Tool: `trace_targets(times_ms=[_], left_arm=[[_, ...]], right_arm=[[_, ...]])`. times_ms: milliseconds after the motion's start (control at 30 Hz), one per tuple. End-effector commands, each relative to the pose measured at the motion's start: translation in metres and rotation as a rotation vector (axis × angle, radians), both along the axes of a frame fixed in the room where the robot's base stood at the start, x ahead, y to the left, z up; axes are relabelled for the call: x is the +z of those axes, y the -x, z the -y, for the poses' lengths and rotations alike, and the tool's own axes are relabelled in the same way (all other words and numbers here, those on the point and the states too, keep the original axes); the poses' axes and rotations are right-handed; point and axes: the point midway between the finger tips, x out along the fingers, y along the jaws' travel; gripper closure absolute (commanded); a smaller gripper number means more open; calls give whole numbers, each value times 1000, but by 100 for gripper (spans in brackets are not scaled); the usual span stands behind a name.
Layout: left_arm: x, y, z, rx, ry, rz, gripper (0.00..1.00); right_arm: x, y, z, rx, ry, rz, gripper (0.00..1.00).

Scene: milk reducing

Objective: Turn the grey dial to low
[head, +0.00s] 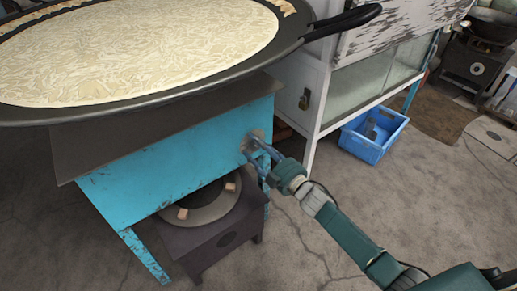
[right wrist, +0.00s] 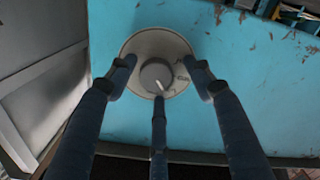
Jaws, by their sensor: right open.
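The grey dial (right wrist: 157,76) is a round knob on a pale round plate (right wrist: 146,44), fixed to the blue front of the stove stand (head: 175,165). Its white pointer mark faces down and slightly right in the right wrist view. Small lettering on the plate's right side is too small to read. My right gripper (head: 261,150) is open in front of the dial, and its fingers (right wrist: 160,70) are spread around the knob, left, right and below. I cannot tell whether any finger touches it. In the head view the gripper mostly hides the dial. My left gripper is out of view.
A wide black pan (head: 150,108) with pale milky contents sits on the stand, its handle (head: 345,22) reaching right above my arm. A dark burner (head: 215,235) is below. A white cabinet (head: 312,85) and a blue crate (head: 372,150) stand right. Floor between is clear.

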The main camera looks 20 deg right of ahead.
Motion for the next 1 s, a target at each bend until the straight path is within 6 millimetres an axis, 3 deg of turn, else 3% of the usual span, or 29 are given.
trace_targets(times_ms=[167,600,800,1000], left_arm=[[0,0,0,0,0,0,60],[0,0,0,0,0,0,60],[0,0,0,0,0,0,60],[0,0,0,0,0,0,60]], right_arm=[[-2,14,6,-1,1,-3,48],[-2,96,34,2,1,-3,48],[0,111,39,3,-1,1,48],[0,113,39,3,-1,2,48]])
